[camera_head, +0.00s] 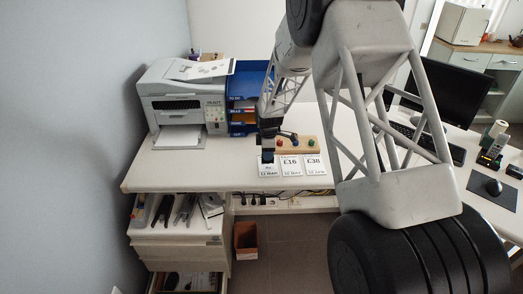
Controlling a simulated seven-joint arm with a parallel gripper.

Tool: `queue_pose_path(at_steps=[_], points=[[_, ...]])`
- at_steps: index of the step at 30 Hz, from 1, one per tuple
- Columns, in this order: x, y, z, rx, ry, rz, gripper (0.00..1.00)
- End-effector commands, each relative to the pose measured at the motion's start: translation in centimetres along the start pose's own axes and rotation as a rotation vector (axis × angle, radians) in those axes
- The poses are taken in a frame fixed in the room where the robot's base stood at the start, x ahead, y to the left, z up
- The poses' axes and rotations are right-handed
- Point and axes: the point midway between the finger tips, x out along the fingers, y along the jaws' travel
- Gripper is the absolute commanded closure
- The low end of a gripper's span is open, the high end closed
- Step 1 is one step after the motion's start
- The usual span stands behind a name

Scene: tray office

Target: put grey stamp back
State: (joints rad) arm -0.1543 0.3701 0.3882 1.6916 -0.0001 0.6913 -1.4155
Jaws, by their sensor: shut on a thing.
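My gripper (267,147) points down over the front left of the wooden stamp rack (301,150). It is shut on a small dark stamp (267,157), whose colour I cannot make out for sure. The stamp is at the left card (269,171), near its top edge; I cannot tell whether it touches. The rack stands just right of and behind my gripper, with a red stamp (280,142) at its left and a green stamp (311,142) at its right. A dark part partly hides the rack's middle.
Two more cards (291,171) (314,170) lie in front of the rack. A blue tray stack (240,125) and a printer (180,100) stand to the left on the white desk (200,175). The desk's front edge is close to the cards.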

Motion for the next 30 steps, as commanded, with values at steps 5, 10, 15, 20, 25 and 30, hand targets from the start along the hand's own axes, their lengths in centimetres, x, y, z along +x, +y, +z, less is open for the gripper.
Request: queue_pose_path(at_steps=[5, 10, 15, 20, 25, 30], points=[[0.0, 0.0, 0.0, -0.001, 0.0, 0.001, 0.8], [0.0, 0.1, 0.0, -0.001, 0.0, 0.0, 0.8], [0.1, 0.8, -0.1, -0.001, 0.0, 0.0, 0.8], [0.4, 2.4, -0.4, -0.001, 0.0, -0.001, 0.8], [0.5, 4.6, -0.7, -0.001, 0.0, 0.0, 0.8], [0.8, 6.8, -1.1, -0.001, 0.0, 0.0, 0.8]])
